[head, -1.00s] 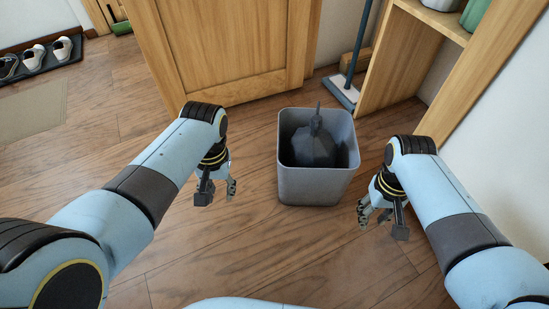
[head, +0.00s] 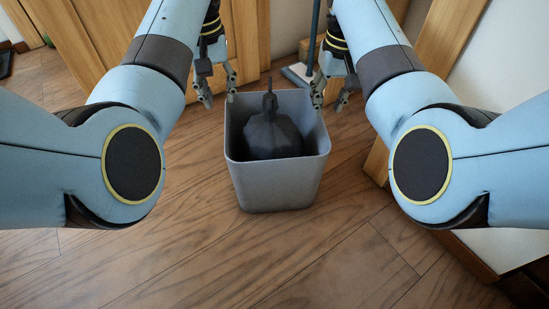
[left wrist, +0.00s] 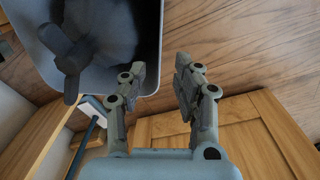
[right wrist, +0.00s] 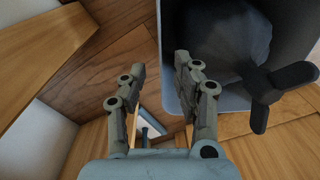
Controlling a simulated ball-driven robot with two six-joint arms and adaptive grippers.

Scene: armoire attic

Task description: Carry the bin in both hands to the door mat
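The grey bin (head: 275,190) stands upright on the wood floor, with a dark tied bag (head: 272,134) inside. My left gripper (head: 218,92) is open at the bin's far left rim. In the left wrist view (left wrist: 160,75) its fingers are apart, with the bin's rim between them. My right gripper (head: 331,95) is open at the far right rim. In the right wrist view (right wrist: 160,72) its fingers are also apart around the bin's rim. I cannot tell whether either touches the wall.
A wooden cabinet (head: 85,45) stands behind the bin, and a wooden shelf unit (head: 440,50) is at the right. The floor in front (head: 230,265) is clear.

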